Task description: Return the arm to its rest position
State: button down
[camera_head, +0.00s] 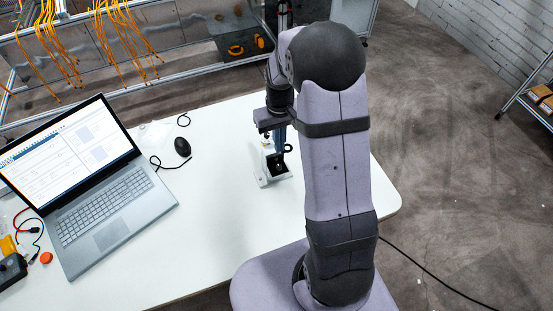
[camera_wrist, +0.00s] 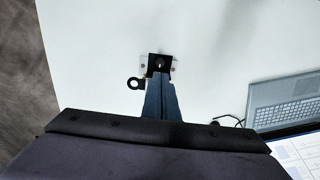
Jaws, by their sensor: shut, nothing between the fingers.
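My gripper (camera_wrist: 161,78) is shut and empty, with its fingers pointing down over the white table (camera_head: 205,240). In the head view my arm rises from its base at the front and reaches forward and left. A small white fixture (camera_head: 264,180) with a dark block stands under the fingers. In the wrist view the fixture shows as a black block on a light plate (camera_wrist: 174,69), just beyond the fingertips. A black ring (camera_wrist: 133,83) shows beside the fingers. I cannot tell whether the fingertips touch the fixture.
An open laptop (camera_head: 110,215) stands at the left, with a black mouse (camera_head: 182,146) behind its right side. A red button (camera_head: 46,257) and cables lie at the far left. Orange cables (camera_head: 125,35) hang from a rack behind. The table's front middle is clear.

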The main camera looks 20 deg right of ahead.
dwell(0.3)
jog(key=s+a+f+m+g, duration=0.2)
jog(key=s, duration=1.1)
jog(key=shift+s+a+r+n+t, duration=1)
jog(key=shift+s+a+r, duration=1.5)
jog(key=shift+r, duration=1)
notch_tip(320, 180, down, 25)
jog(key=b, duration=2.5)
jog(key=shift+s+d+r, duration=0.15)
jog(key=shift+r, duration=0.1)
